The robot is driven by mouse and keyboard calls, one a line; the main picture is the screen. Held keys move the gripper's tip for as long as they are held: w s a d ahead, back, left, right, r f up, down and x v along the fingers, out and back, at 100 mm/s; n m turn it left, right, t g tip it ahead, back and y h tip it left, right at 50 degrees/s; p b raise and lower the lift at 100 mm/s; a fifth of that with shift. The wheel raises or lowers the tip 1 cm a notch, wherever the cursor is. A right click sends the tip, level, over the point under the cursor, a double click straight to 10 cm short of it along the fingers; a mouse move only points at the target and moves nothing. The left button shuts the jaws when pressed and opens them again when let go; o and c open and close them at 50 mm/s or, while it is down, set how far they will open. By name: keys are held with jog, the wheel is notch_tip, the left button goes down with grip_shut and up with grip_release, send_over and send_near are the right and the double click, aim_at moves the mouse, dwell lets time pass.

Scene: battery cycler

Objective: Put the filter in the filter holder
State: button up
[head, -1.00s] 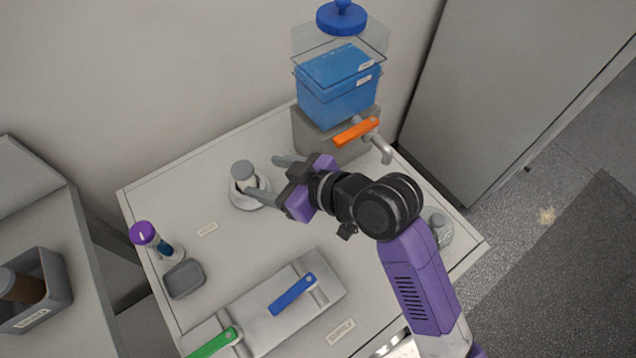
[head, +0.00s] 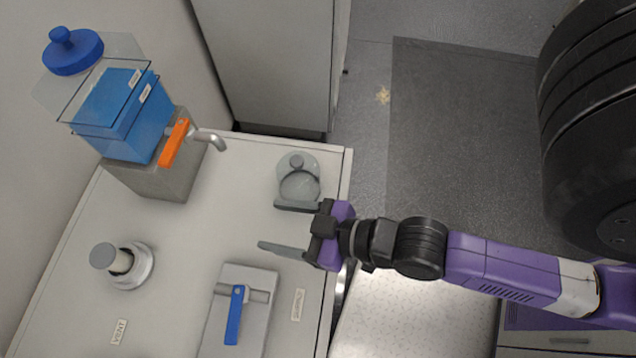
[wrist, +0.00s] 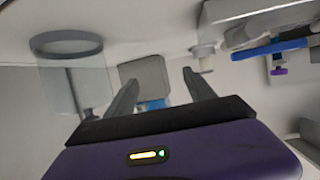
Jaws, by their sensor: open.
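A short pale cylinder with a grey top (head: 103,256) stands in a round white flanged base (head: 141,272) at the left of the bench; these look like the filter and a holder, but I cannot tell for sure. A clear round vessel with a grey rim and knob (head: 298,180) stands near the bench's right edge. My gripper (head: 270,225) is open and empty, well right of the pale cylinder. One finger overlaps the clear vessel's near edge in the head view; contact is unclear. In the wrist view the clear vessel (wrist: 75,85) is left of my open fingers (wrist: 160,78).
A blue tank (head: 125,115) with an orange-handled tap (head: 174,143) stands on a grey block at the back. A grey plate with a blue handle (head: 235,314) lies at the front. The bench between the pale cylinder and my gripper is clear.

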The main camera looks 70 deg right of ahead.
jog(key=s+d+r+t+h, duration=0.1)
jog(key=s+r, duration=0.5)
jog(key=s, duration=0.4)
jog(key=shift+d+r+m, duration=0.15)
jog(key=shift+r+m, duration=0.1)
jog(key=shift+m, duration=0.15)
